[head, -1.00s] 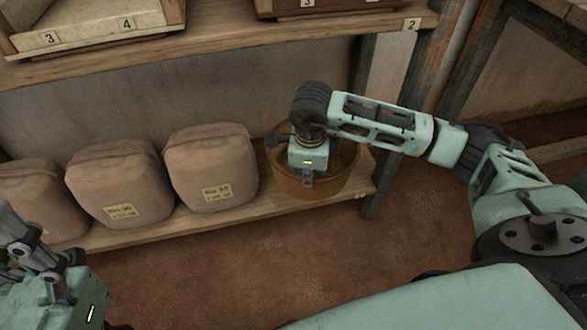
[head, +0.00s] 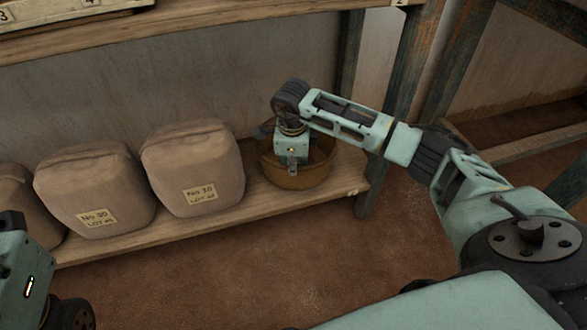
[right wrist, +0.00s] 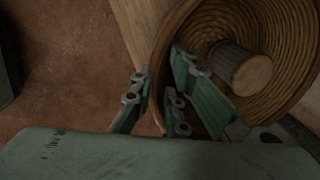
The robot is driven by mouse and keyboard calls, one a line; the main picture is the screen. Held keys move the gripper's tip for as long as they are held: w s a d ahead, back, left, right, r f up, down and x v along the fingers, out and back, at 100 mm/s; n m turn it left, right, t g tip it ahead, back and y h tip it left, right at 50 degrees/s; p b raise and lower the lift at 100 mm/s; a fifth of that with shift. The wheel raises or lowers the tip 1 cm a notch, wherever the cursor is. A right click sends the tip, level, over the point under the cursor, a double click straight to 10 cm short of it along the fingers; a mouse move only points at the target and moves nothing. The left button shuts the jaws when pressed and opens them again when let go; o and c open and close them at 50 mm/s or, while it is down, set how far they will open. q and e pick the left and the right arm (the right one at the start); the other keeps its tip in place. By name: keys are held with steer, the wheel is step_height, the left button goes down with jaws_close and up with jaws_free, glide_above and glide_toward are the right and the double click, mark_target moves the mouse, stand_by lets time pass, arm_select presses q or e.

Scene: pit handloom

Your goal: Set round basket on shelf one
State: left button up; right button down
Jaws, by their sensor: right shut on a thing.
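The round wicker basket (head: 314,176) is at the right end of the lower shelf (head: 262,204), upright and seemingly resting on the board. My right gripper (head: 291,168) reaches down at the basket's near left side and is shut on its rim. In the right wrist view, the fingers (right wrist: 160,88) straddle the wall of the basket (right wrist: 285,35). A short wooden cylinder (right wrist: 240,68) is inside it. My left gripper (head: 22,270) is partly in view at the lower left edge; its fingers are not visible.
Several brown sacks with labels, including a near one (head: 193,165), stand left of the basket on the same shelf. An upper shelf (head: 200,38) runs above. A dark post (head: 374,175) stands just right of the basket. The earthen floor in front is clear.

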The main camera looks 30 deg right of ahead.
steer(key=c, duration=1.7)
jaws_free()
steer(key=shift+s+f, duration=0.1)
